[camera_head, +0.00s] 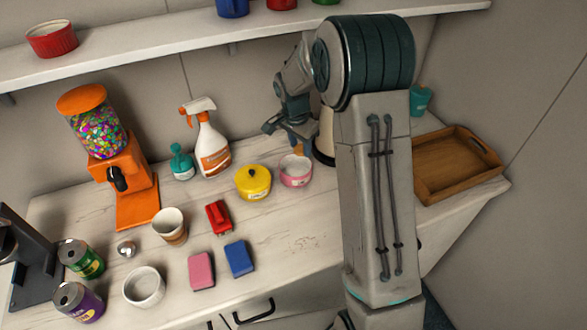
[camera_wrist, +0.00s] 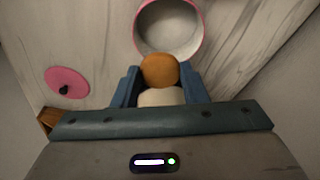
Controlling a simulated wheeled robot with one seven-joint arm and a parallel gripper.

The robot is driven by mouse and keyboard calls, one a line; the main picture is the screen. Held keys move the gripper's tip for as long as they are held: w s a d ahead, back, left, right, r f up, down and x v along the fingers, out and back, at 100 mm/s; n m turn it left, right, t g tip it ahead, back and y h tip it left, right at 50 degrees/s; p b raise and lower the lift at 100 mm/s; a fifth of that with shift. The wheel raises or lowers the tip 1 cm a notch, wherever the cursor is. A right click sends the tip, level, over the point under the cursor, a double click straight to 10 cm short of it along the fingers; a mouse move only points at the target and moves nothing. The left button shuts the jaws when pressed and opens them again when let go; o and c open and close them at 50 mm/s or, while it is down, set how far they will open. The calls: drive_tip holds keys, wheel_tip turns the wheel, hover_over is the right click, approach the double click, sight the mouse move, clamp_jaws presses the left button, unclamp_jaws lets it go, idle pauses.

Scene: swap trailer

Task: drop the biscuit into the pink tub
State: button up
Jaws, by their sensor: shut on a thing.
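The pink tub (camera_head: 296,180) stands uncovered on the counter, right of a yellow lidded pot. In the wrist view the pink tub (camera_wrist: 141,45) is at the top, and its pale inside looks empty. My gripper (camera_wrist: 160,78) is shut on the round orange-brown biscuit (camera_wrist: 159,69), held between its blue fingers. The biscuit appears just short of the tub's near rim and overlaps it slightly in the picture. In the head view my gripper (camera_head: 292,132) is above and behind the tub, and the biscuit there is mostly hidden.
A pink lid with a dark knob (camera_wrist: 67,82) lies left in the wrist view. The yellow pot (camera_head: 253,184), spray bottle (camera_head: 211,147) and a pale canister (camera_head: 325,135) stand near the tub. A wooden tray (camera_head: 455,165) is at right. The shelf (camera_head: 150,55) runs above.

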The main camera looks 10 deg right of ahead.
sight(300, 158)
drive_tip(key=shift+d+f+b, duration=0.1)
drive_tip(key=shift+f+b, duration=1.25)
drive_tip(key=shift+f, duration=1.5)
drive_tip(key=o, duration=1)
wheel_tip(300, 158, up, 14)
drive_tip(key=s+a+b, duration=0.1)
drive_tip(key=b, duration=0.1)
drive_tip(key=shift+s+a, duration=0.15)
drive_tip(key=shift+a, duration=0.25)
drive_tip(key=shift+f, duration=0.15)
